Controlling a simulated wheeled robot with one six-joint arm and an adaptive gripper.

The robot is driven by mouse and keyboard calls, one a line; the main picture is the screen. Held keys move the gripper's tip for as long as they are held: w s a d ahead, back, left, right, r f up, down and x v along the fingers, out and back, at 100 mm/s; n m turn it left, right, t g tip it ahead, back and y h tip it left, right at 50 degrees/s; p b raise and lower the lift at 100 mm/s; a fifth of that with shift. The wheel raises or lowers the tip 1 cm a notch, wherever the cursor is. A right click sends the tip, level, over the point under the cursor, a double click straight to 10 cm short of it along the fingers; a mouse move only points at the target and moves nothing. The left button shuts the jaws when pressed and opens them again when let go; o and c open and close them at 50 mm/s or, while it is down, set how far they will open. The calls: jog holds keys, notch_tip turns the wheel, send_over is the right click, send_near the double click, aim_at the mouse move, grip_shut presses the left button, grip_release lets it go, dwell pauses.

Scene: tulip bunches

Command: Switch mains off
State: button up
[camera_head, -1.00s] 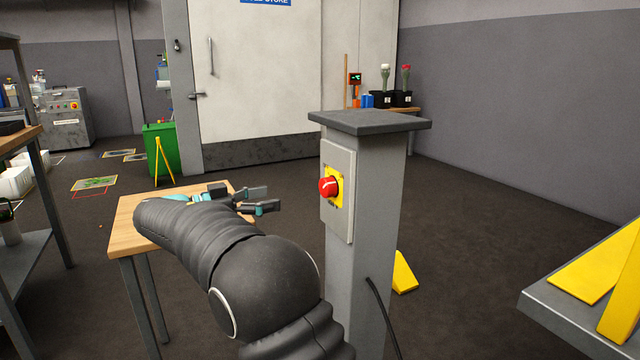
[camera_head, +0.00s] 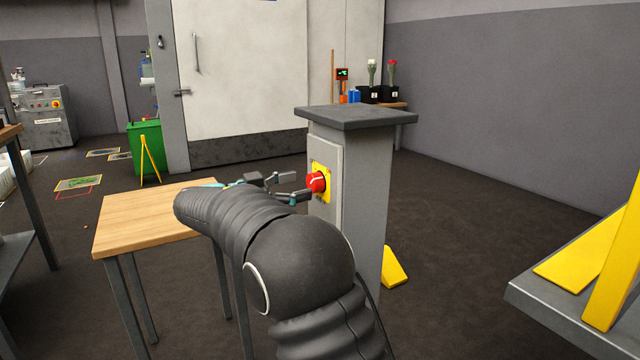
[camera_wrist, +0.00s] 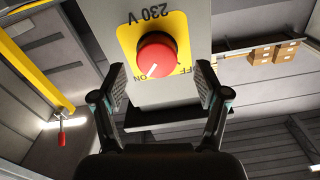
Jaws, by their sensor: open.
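The mains switch is a red rotary knob (camera_head: 316,182) on a yellow plate (camera_head: 324,170), fixed to a grey box on the side of a grey pillar (camera_head: 362,190). In the wrist view the red knob (camera_wrist: 156,60) shows a white pointer line directed at the "ON" mark, with "OFF" partly hidden at its right and "230 V" upside down on the plate. My gripper (camera_head: 297,186) is open just left of the knob. In the wrist view my gripper (camera_wrist: 161,88) has its fingers to either side of the knob's lower edge, apparently not touching it.
A wooden table (camera_head: 150,215) stands left of the pillar, beneath my arm. A grey platform (camera_head: 560,320) with yellow parts juts in at the right. A yellow wedge (camera_head: 394,268) lies at the pillar's foot. Open floor lies behind the pillar.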

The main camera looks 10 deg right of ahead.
aim_at(309, 183)
jog(key=shift+x, duration=1.55)
